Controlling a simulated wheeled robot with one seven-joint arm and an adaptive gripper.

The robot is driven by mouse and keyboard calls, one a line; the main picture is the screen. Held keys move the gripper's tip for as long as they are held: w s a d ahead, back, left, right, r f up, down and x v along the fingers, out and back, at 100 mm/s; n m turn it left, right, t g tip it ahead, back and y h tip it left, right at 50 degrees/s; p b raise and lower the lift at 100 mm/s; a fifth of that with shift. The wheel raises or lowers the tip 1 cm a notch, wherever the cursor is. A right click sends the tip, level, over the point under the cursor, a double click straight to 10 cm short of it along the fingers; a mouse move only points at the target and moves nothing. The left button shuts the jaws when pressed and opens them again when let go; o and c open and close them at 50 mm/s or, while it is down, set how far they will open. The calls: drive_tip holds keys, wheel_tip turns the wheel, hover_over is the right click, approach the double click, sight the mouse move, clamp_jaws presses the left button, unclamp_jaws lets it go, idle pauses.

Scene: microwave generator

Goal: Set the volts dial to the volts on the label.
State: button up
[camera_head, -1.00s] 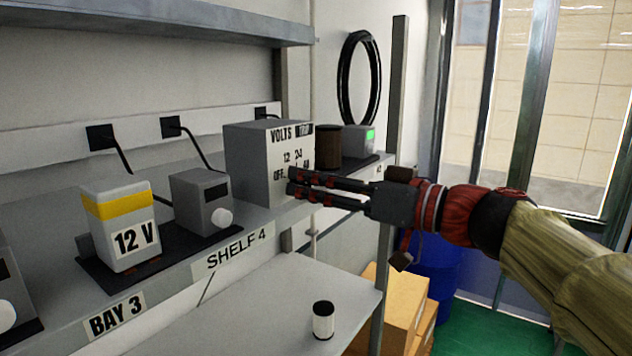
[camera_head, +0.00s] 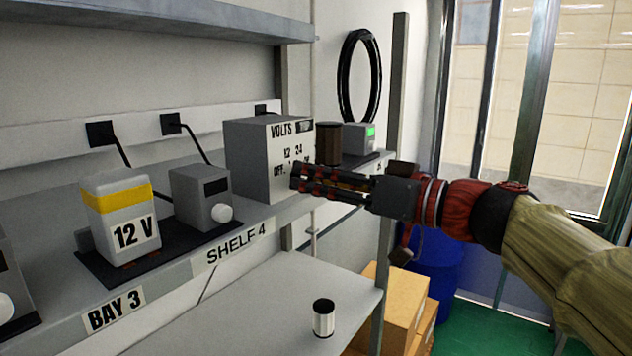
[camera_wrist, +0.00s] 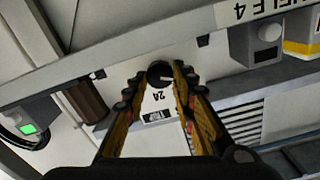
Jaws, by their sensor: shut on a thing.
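A grey box marked VOLTS (camera_head: 255,160) stands on the shelf, its front printed with OFF, 12, 24 and a partly hidden mark. Its black round dial (camera_wrist: 159,72) shows in the wrist view between my fingertips. A pale line on the dial points right in that upside-down view; I cannot tell which mark it meets. My gripper (camera_head: 296,179) is shut on the dial, and it also shows in the wrist view (camera_wrist: 158,82). The fingers hide the dial in the head view. A white block with a yellow band bears the label 12 V (camera_head: 135,233).
A small grey unit with a white knob (camera_head: 201,198) stands left of the box. A brown cylinder (camera_head: 328,143) and a unit with a green screen (camera_head: 358,138) stand right. A white-and-black cylinder (camera_head: 323,318) stands on the lower shelf. Cardboard boxes (camera_head: 402,302) are below.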

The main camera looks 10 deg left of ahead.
drive_tip(key=m+b, duration=0.3)
drive_tip(key=b, duration=0.1)
drive_tip(key=shift+w+f, duration=0.1)
drive_tip(key=shift+f, duration=0.1)
drive_tip(key=m+b, duration=0.2)
drive_tip(key=m, duration=0.3)
drive_tip(key=shift+r, duration=0.1)
idle(0.4)
drive_tip(key=o, duration=1.1)
drive_tip(key=shift+o, duration=0.3)
drive_tip(key=shift+d, duration=0.15)
drive_tip(key=v, duration=0.7)
drive_tip(key=shift+d, duration=0.4)
drive_tip(key=shift+m, duration=0.3)
